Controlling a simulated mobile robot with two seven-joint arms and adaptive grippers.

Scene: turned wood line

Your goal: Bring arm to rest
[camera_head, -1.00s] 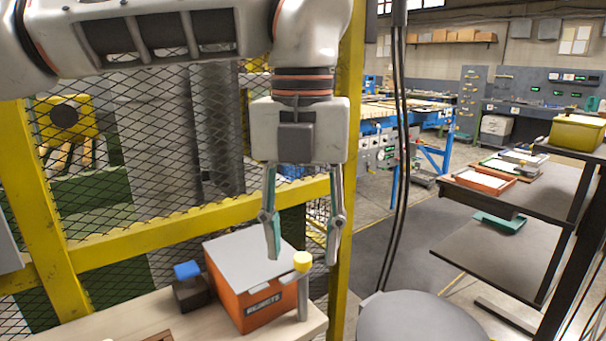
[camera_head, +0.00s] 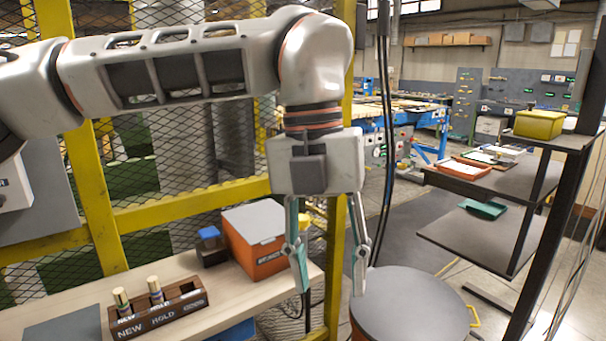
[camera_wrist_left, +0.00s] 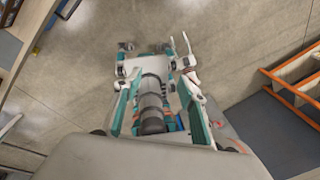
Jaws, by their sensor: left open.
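My left arm reaches in from the left in the head view and bends down at the wrist. My left gripper (camera_head: 331,284) hangs with its fingers pointing down, apart and empty. In the picture it is just right of the orange rejects box (camera_head: 255,257) and in front of the bench's right end. The left wrist view shows its teal fingers (camera_wrist_left: 160,101) apart, with my own body and the floor below.
A wooden bench (camera_head: 72,296) holds a dark rack (camera_head: 160,316) marked NEW and HOLD, with two turned pieces in it, and a small blue-topped block (camera_head: 209,246). A round grey top (camera_head: 410,305) stands at right front. Shelves (camera_head: 480,240) stand at far right. A yellow-framed mesh fence (camera_head: 170,213) is behind the bench.

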